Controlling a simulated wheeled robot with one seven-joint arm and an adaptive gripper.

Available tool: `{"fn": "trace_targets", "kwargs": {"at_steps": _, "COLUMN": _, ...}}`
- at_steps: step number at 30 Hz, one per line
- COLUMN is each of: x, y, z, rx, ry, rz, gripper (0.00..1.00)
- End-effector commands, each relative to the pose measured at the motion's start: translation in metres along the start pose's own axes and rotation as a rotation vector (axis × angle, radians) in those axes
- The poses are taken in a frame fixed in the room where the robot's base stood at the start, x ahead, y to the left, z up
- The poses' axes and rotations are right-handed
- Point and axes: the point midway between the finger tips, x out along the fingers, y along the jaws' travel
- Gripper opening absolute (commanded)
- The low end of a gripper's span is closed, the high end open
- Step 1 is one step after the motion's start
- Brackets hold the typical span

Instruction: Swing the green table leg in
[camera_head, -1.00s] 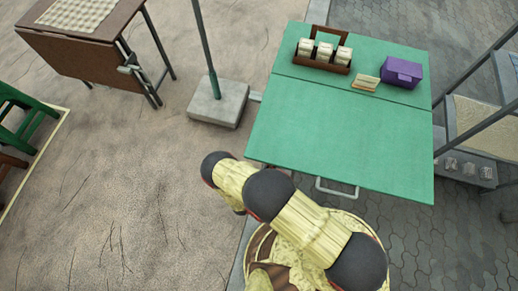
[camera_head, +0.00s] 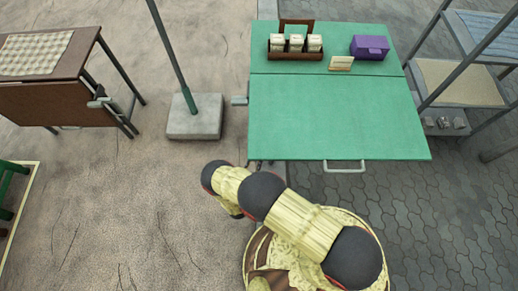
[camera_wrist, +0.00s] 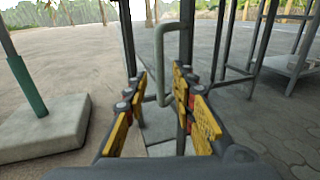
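The green table (camera_head: 335,118) stands ahead in the head view, its top flat, with a hinge line across it. A pale U-shaped bar (camera_head: 344,168) juts from its near edge. In the wrist view a pale, slightly green bent bar (camera_wrist: 160,62) stands upright ahead, between the fingers in the picture. A dark upright post (camera_wrist: 186,70) is just right of it. Which of these is the green table leg I cannot tell for sure. My gripper (camera_wrist: 163,100) is open, its yellow-padded fingers on either side of the bar in the picture; contact is not visible. The arm hides the gripper in the head view.
A post on a concrete block (camera_head: 194,124) stands left of the table. A brown folding table (camera_head: 60,100) is farther left. Grey shelving (camera_head: 455,85) stands close on the right. A caddy of jars (camera_head: 296,52) and a purple box (camera_head: 370,47) sit on the tabletop.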

Motion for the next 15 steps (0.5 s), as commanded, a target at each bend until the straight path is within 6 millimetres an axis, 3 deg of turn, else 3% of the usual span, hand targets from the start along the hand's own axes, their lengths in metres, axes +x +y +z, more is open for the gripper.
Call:
{"fn": "trace_targets", "kwargs": {"at_steps": 7, "x": 0.038, "y": -0.001, "z": -0.001, "rx": 0.001, "ry": -0.002, "rz": -0.004, "gripper": 0.26}}
{"fn": "trace_targets", "kwargs": {"at_steps": 15, "x": 0.057, "y": 0.000, "z": 0.000, "rx": -0.002, "ry": -0.001, "rz": 0.000, "gripper": 0.26}}
